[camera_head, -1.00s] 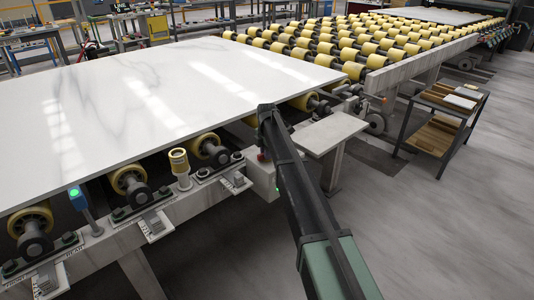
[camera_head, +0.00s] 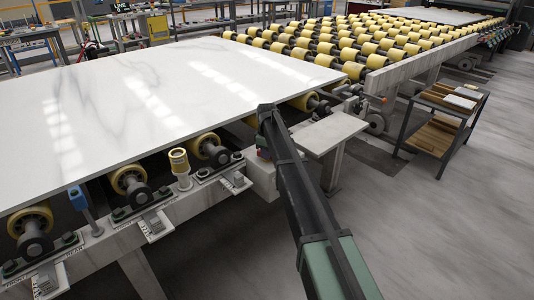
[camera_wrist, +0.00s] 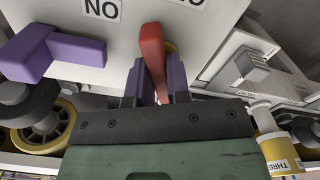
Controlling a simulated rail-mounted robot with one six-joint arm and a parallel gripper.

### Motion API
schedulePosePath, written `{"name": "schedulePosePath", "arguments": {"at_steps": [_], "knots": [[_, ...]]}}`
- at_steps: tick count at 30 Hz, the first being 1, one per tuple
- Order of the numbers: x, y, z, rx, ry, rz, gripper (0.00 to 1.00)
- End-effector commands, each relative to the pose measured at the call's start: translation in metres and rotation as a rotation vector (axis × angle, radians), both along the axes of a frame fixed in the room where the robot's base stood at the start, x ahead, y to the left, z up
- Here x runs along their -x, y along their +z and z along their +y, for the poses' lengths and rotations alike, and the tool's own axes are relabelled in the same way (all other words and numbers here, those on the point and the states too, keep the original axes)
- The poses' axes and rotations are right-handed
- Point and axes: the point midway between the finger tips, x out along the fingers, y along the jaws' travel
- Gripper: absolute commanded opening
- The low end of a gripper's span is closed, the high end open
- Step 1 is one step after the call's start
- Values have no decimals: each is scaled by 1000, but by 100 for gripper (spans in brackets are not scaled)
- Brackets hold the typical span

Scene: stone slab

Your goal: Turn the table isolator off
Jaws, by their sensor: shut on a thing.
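The isolator's red handle (camera_wrist: 151,50) stands out from a pale box face in the wrist view, with a yellow part just behind it. My gripper (camera_wrist: 156,80) has its purple fingers on both sides of the handle and is shut on it. In the head view the pale isolator box (camera_head: 262,180) hangs at the slab table's near right corner. My arm covers part of it, and the fingers are hidden there. No green light shows on the box or on the blue sensor post (camera_head: 80,203).
A purple bracket-like block (camera_wrist: 58,53) is left of the handle in the wrist view. The white marble slab (camera_head: 160,105) lies on yellow rollers. A small side table (camera_head: 330,133) is close right of my arm. A shelf cart (camera_head: 440,125) stands farther right; the floor between is clear.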

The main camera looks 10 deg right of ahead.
Motion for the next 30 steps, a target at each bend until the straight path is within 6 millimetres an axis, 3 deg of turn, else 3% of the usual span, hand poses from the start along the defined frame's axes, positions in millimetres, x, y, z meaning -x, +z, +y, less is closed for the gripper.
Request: {"name": "schedulePosePath", "arguments": {"at_steps": [15,30], "knots": [[0,0,0,-1,-383,1,0],[0,0,0,-1,-472,1,0]]}}
